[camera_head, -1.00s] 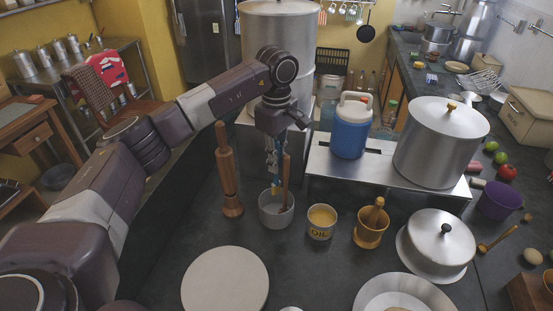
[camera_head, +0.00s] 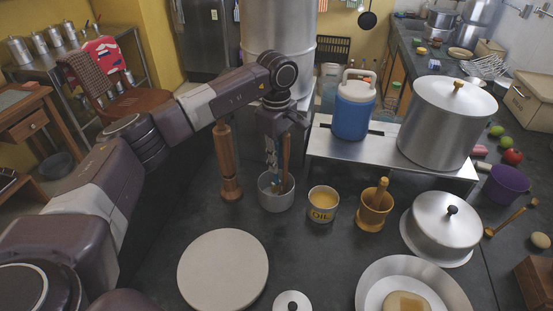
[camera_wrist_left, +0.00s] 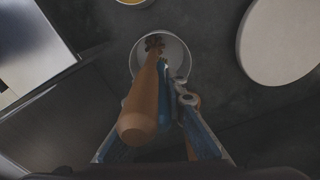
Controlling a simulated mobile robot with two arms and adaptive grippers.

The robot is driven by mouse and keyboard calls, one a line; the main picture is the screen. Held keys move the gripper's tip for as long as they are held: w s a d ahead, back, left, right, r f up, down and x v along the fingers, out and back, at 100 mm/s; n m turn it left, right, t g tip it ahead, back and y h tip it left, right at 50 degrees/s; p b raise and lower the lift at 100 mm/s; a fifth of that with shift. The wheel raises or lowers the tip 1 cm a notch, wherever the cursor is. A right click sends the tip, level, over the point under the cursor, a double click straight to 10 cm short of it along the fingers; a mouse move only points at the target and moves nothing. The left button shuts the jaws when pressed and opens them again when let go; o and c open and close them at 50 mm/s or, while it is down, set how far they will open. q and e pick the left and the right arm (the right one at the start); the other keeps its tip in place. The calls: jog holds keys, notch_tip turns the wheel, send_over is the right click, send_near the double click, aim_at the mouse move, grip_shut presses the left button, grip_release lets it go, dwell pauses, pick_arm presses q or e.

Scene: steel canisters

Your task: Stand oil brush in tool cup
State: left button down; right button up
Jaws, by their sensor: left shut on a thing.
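The oil brush has a thick wooden handle (camera_head: 286,158); its dark head (camera_wrist_left: 153,42) is inside the tool cup. The tool cup (camera_head: 276,200) is a round grey metal cup on the dark counter. The brush stands near upright in it, slightly tilted. My left gripper (camera_head: 272,162) is above the cup, its blue fingers pointing down and shut on the brush. In the left wrist view the handle (camera_wrist_left: 140,115) rises toward the camera along the fingers and hides part of the grip. The cup rim (camera_wrist_left: 184,55) shows around the brush head. My right gripper is not in view.
A tall wooden pin (camera_head: 228,165) stands close left of the cup. An oil pot (camera_head: 322,212) and a wooden mortar (camera_head: 372,217) stand to its right. A pale round board (camera_head: 222,270) lies in front. A steel shelf (camera_head: 325,150) with a blue jug (camera_head: 354,110) is behind.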

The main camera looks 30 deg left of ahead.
pick_arm(q)
jog(key=c, duration=1.9)
grip_release()
jog(key=shift+r, duration=6)
